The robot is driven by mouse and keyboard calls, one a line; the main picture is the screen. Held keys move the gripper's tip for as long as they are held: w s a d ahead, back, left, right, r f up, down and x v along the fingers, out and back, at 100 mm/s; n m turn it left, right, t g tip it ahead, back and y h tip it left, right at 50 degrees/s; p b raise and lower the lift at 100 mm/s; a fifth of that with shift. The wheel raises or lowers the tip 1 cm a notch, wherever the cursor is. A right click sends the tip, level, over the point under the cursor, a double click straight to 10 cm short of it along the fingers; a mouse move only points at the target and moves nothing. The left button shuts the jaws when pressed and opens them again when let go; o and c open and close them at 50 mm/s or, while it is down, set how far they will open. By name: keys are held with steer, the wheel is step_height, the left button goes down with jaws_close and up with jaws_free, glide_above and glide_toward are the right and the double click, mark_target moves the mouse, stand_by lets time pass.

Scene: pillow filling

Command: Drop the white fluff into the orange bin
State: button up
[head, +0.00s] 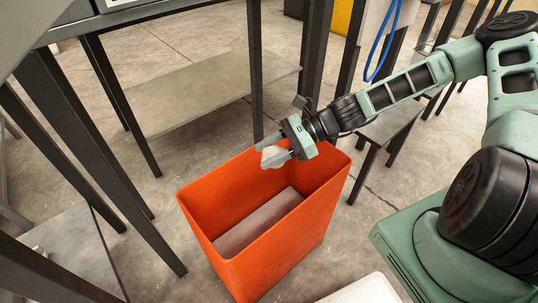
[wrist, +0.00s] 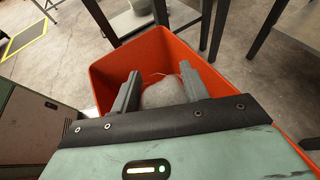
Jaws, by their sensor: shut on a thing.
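The orange bin (head: 262,228) stands open on the floor, tall and rectangular, with a greyish bottom and no fluff seen inside. My gripper (head: 272,157) is above the bin's far part, near its back rim. It is shut on a clump of white fluff (head: 273,154), which shows pale between the fingers. In the wrist view the fluff (wrist: 163,92) sits between the two grey fingers, with the orange bin (wrist: 118,68) around and below it. The fluff's lower side is partly hidden by the gripper.
Dark metal table legs (head: 255,70) stand behind and to the left of the bin. A low grey shelf (head: 190,98) lies behind it, and a small dark bench (head: 390,122) is at the back right. A white surface (head: 362,291) shows at the bottom edge.

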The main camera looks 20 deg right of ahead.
step_height(320, 180, down, 6)
steer(key=b, duration=0.7)
steer(key=shift+r, duration=0.2)
steer(key=o, duration=1)
steer(key=shift+o, duration=0.2)
steer(key=shift+r, duration=0.1)
steer(key=p+v, duration=0.6)
steer(key=v, duration=1.1)
steer(key=shift+d, duration=0.2)
steer(key=shift+a, duration=0.1)
